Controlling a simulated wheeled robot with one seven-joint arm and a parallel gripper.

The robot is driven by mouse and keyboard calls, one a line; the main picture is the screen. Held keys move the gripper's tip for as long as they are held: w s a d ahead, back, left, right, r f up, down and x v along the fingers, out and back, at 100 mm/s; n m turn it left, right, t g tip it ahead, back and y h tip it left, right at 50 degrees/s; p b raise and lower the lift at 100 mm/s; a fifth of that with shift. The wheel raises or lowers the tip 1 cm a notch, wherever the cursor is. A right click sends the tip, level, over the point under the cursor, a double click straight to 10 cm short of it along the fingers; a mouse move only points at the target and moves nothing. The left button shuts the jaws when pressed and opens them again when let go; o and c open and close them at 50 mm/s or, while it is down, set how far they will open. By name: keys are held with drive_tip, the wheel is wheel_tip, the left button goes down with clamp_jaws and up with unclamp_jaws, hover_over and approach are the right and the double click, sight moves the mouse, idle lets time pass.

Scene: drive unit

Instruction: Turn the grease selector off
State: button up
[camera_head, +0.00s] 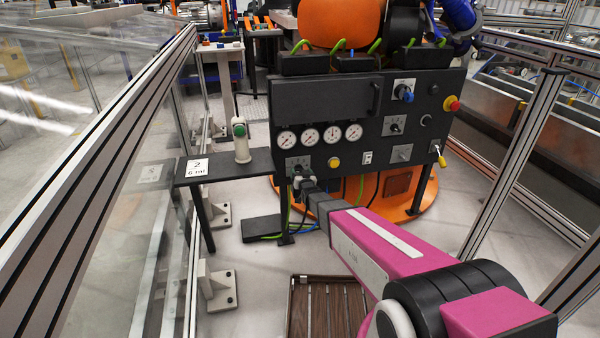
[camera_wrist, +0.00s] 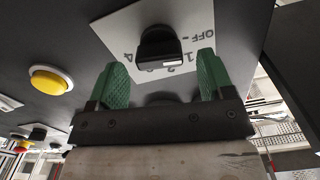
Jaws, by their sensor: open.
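The grease selector is a black knob (camera_wrist: 157,46) on a pale plate marked OFF, 1, 2, 3 and 4, upside down in the wrist view. A white mark on the knob's lower edge lies near the 2, away from OFF. In the head view its plate (camera_head: 297,162) appears at the panel's lower left, and my gripper largely hides the knob. My gripper (camera_wrist: 162,82) is open, with its green fingers apart on either side of the knob's near side. The knob sits at or just beyond the fingertips; contact cannot be told. My gripper (camera_head: 301,184) also shows at the panel in the head view.
The black panel (camera_head: 330,100) also carries several gauges, a yellow button (camera_head: 334,162), other selectors, and a red stop button (camera_head: 452,104). A small side shelf (camera_head: 235,164) holds a white handle with a green button (camera_head: 240,140). Fence posts stand on both sides.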

drive_tip(key=v, duration=0.8)
drive_tip(key=shift+s, duration=0.35)
drive_tip(key=shift+d, duration=0.2)
drive_tip(key=s+d+m+g+h, duration=0.1)
drive_tip(key=s+d+g+h, duration=0.1)
drive_tip(key=s+d+g, duration=0.3)
drive_tip(key=s+d+g+h, duration=0.2)
drive_tip(key=d+g, duration=0.1)
drive_tip(key=d, duration=0.3)
drive_tip(key=s+d+r+g, duration=0.1)
drive_tip(key=s+d+g, duration=0.3)
drive_tip(key=s, duration=0.4)
drive_tip(key=s+d+r+g+h, duration=0.1)
drive_tip(key=s+d+r+g, duration=0.1)
drive_tip(key=s+d+g, duration=0.3)
drive_tip(key=s, duration=0.4)
drive_tip(key=shift+d, duration=0.15)
drive_tip(key=shift+c, duration=0.3)
